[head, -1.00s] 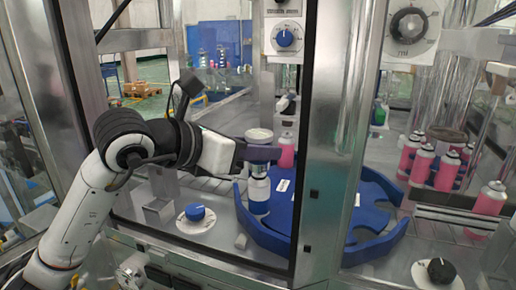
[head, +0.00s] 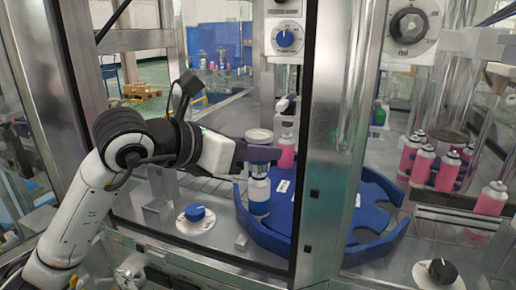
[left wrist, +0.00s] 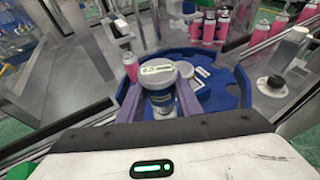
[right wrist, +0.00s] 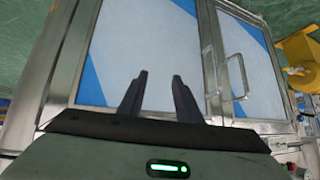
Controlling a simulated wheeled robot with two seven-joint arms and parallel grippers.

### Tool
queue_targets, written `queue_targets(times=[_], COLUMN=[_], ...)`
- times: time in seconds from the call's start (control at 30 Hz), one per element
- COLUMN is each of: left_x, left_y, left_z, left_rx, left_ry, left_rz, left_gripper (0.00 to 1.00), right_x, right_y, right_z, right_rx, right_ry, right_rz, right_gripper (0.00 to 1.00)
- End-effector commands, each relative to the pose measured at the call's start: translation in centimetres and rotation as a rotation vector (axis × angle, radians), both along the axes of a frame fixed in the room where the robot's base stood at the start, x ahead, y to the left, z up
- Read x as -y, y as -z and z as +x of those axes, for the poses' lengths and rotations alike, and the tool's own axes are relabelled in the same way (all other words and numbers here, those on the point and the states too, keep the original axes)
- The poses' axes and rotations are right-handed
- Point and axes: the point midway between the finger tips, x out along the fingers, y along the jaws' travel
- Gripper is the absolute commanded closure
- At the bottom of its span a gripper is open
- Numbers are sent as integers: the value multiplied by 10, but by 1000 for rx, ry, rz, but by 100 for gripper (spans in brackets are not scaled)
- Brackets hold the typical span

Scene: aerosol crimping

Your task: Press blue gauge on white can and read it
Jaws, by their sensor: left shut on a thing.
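My left gripper (head: 262,154) is shut on the gauge (head: 259,136), whose pale round top shows just above the fingers. The gauge sits upright directly above the white can (head: 259,190), which stands at the left side of the blue star wheel (head: 273,240). I cannot tell how firmly the gauge bears on the can. In the left wrist view the gauge's round top with a white readout strip (left wrist: 158,69) faces the camera; its figures are too small to read. My right gripper (right wrist: 156,95) is open and empty, pointing at glazed cabinet doors.
Pink cans (head: 422,165) stand on the right, behind a steel post (head: 335,150). One pink can (head: 287,150) stands close behind the gauge. A blue knob (head: 195,212) is on the deck left of the star wheel. A steel frame surrounds the opening.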

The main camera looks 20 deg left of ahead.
Motion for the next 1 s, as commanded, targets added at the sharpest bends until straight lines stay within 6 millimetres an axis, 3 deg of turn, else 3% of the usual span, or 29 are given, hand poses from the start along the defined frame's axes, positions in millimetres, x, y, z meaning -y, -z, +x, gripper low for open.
queue_targets(times=[1.0], left_x=[0], left_y=[15], left_z=[0], left_rx=[2], left_ry=[0], left_rz=[-1], left_gripper=[99], right_x=[-1], right_y=[15], right_z=[0], right_rx=[1], right_ry=[-1], right_rz=[1], right_gripper=[69])
